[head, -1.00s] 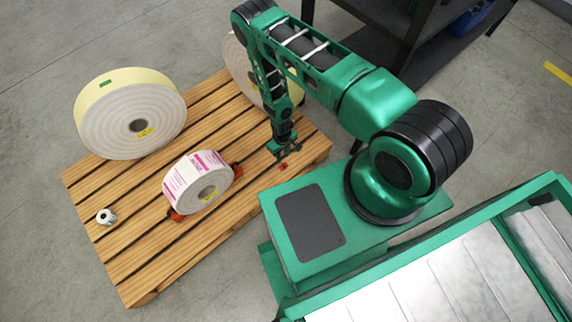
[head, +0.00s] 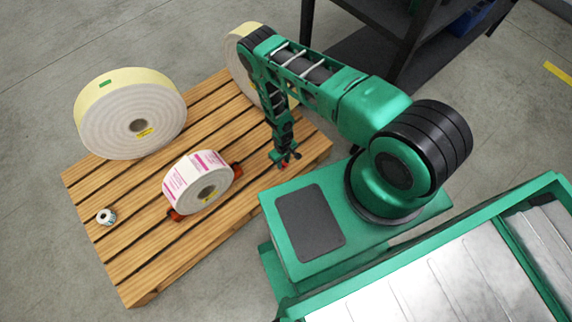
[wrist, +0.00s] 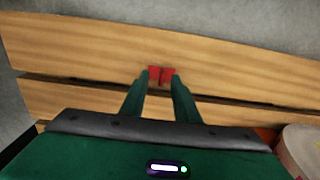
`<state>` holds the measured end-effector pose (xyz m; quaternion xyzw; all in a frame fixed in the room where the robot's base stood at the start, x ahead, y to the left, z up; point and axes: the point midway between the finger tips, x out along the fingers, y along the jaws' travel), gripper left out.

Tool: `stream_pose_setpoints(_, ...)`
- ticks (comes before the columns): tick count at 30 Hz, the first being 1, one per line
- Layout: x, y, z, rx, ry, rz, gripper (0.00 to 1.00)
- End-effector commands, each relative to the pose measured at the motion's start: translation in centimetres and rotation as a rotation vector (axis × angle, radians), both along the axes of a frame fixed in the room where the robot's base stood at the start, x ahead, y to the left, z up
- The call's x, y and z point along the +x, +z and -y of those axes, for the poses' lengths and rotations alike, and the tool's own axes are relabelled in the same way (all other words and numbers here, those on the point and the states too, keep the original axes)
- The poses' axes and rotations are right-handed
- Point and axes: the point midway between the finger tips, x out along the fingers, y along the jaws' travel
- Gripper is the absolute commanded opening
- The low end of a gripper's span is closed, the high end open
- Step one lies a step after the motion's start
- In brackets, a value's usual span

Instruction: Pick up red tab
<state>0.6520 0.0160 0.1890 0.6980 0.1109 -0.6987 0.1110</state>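The red tab (head: 284,165) is a small red piece on the near right part of the wooden pallet. In the wrist view the red tab (wrist: 161,75) shows between my fingertips, with a thin dark line down its middle. My gripper (head: 285,160) points down at it in the head view, its fingers spread to either side. In the wrist view my gripper (wrist: 161,77) has its two green fingers apart, their tips close beside the tab. I cannot tell whether they touch it. The gripper partly hides the tab in the head view.
The wooden pallet (head: 140,262) also carries a pink-and-white label roll (head: 190,172) on orange-red supports, a large pale roll (head: 110,108), another roll (head: 237,62) behind my arm, and a small white roll (head: 106,216). A dark shelf (head: 390,40) stands behind.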

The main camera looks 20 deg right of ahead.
Motion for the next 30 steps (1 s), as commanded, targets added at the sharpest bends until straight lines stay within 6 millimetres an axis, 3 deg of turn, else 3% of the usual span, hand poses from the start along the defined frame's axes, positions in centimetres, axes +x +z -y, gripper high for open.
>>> stream_pose_setpoints(1,0.0,0.0,0.0,0.000,0.000,0.000,0.23)
stream_pose_setpoints(4,0.0,0.0,0.0,0.000,0.000,0.000,0.00)
stream_pose_setpoints(20,0.0,0.6,0.0,0.000,-0.001,0.000,0.00)
stream_pose_setpoints(28,0.1,4.3,0.0,0.002,-0.002,0.002,0.00)
stream_pose_setpoints(30,0.4,5.1,-1.8,0.004,0.003,0.002,0.00)
